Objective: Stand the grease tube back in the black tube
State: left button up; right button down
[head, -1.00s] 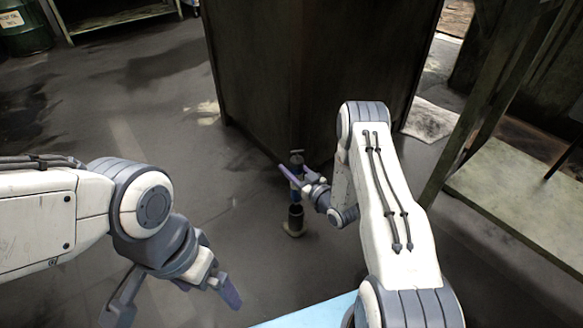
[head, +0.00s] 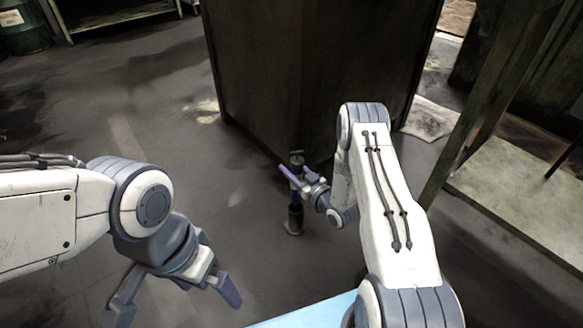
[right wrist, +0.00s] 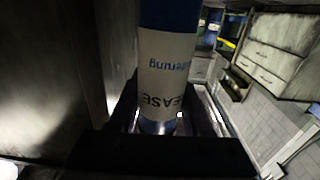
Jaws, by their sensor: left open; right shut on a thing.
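The grease tube (right wrist: 165,65) fills the middle of the right wrist view, with a white label, blue lettering and a blue band. My right gripper (head: 292,177) is shut on it and holds it about upright; its dark top (head: 296,157) shows above the fingers in the head view. The black tube (head: 295,217) stands on the floor on a pale base, directly under the grease tube. I cannot tell whether the grease tube's lower end is inside the black tube's mouth. My left gripper (head: 175,303) is open and empty at the lower left.
A tall dark cabinet (head: 310,75) stands right behind the tubes, its corner close to my right gripper. A greenish shelf (head: 520,190) is at the right. A light blue surface (head: 310,313) shows at the bottom edge. The floor left of the tubes is clear.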

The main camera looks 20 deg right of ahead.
jog(key=shift+f+b, duration=1.15)
jog(key=shift+f, duration=0.75)
dwell(0.5)
jog(key=shift+f+b, duration=2.35)
jog(key=shift+f, duration=1.1)
jog(key=shift+c, duration=1.3)
grip_release()
jog(key=shift+s, duration=0.15)
